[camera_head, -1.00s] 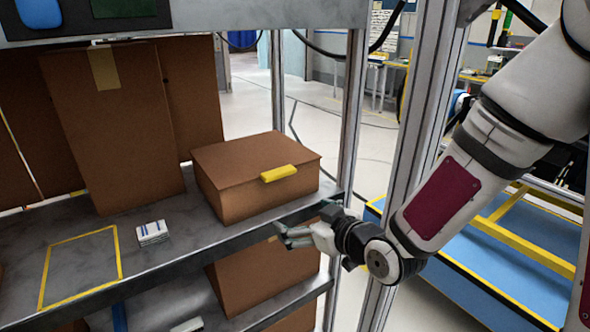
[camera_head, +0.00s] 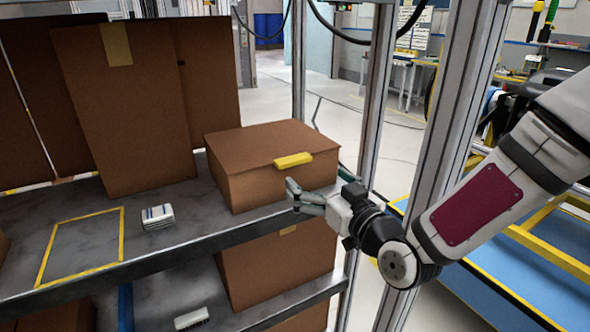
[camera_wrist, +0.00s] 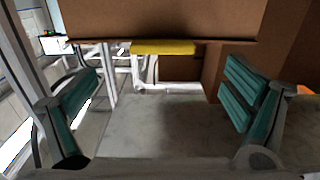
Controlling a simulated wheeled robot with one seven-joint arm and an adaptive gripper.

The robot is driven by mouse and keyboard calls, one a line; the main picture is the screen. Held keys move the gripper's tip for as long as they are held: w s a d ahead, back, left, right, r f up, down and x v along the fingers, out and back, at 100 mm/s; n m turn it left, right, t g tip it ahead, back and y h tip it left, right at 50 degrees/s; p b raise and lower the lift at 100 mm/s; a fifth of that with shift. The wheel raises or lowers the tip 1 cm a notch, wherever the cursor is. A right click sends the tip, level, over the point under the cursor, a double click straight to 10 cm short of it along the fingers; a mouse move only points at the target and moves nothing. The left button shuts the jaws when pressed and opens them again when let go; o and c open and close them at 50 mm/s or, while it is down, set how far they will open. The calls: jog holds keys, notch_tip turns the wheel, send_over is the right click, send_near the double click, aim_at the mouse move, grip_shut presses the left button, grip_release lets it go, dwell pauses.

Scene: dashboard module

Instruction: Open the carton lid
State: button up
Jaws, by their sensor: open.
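The brown carton (camera_head: 250,185) stands on the upper shelf with its flat lid (camera_head: 262,145) closed. A yellow tab (camera_head: 293,160) sits on the lid's front edge. My gripper (camera_head: 296,198) is open and empty in front of the carton's front face, just below and near the tab. In the wrist view, my teal-padded fingers (camera_wrist: 160,98) are spread wide. The yellow tab (camera_wrist: 163,47) shows beyond them, between the fingers, at the edge of a large brown surface (camera_wrist: 160,18). Whether a fingertip touches the carton cannot be told.
Tall brown boxes (camera_head: 120,110) stand behind. Another carton (camera_head: 275,268) is on the lower shelf. A metal post (camera_head: 375,100) rises right of the carton.

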aim_at(296, 164)
jog(key=b+x, duration=0.4)
jog(key=x, duration=0.6)
jog(key=shift+s+a+f+b, duration=0.1)
jog(key=shift+s+a+b, duration=0.1)
jog(key=shift+b, duration=0.15)
jog(key=c, duration=1.7)
jog(key=shift+o, duration=0.2)
